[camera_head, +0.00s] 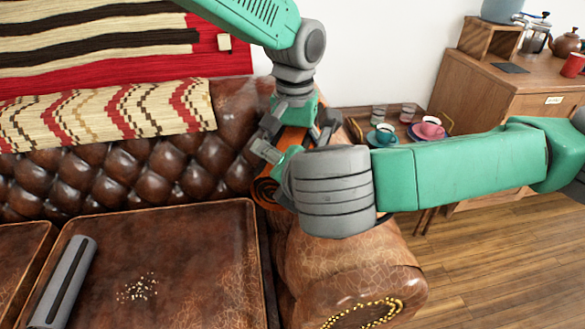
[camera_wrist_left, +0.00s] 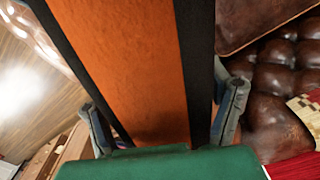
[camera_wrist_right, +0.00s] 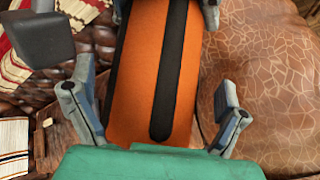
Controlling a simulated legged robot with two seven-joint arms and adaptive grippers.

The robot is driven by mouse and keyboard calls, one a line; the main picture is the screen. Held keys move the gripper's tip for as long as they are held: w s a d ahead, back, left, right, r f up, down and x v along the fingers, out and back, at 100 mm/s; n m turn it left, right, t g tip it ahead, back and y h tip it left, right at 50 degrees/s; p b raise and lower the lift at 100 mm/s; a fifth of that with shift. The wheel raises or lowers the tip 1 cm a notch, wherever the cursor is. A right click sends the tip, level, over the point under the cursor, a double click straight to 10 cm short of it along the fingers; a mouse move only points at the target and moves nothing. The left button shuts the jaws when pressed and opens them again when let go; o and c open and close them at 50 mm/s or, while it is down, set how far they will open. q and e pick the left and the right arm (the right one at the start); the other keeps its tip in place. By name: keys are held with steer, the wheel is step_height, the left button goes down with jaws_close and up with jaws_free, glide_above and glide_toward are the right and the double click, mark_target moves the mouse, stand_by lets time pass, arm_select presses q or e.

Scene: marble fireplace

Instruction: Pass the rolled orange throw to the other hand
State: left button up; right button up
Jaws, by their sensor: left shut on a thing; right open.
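The rolled orange throw (camera_head: 291,140) has dark stripes and hangs above the right end of the brown leather sofa, partly hidden by my arms in the head view. My left gripper (camera_head: 297,125) reaches down from above and is shut on it. In the left wrist view the throw (camera_wrist_left: 130,60) fills the space between the fingers. My right gripper (camera_head: 270,158) comes in from the right and is open around the throw. In the right wrist view the throw (camera_wrist_right: 150,80) lies between its spread fingers, with gaps at both sides. The left gripper's fingers show at the top there.
The tufted sofa (camera_head: 160,245) holds a grey bar-shaped object (camera_head: 64,282) and small pale crumbs (camera_head: 137,288). Behind are a tray with cups (camera_head: 383,133) and a wooden cabinet (camera_head: 510,90). Floor at right is clear.

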steer(key=c, duration=1.4)
arm_select(q)
steer(key=o, duration=1.5)
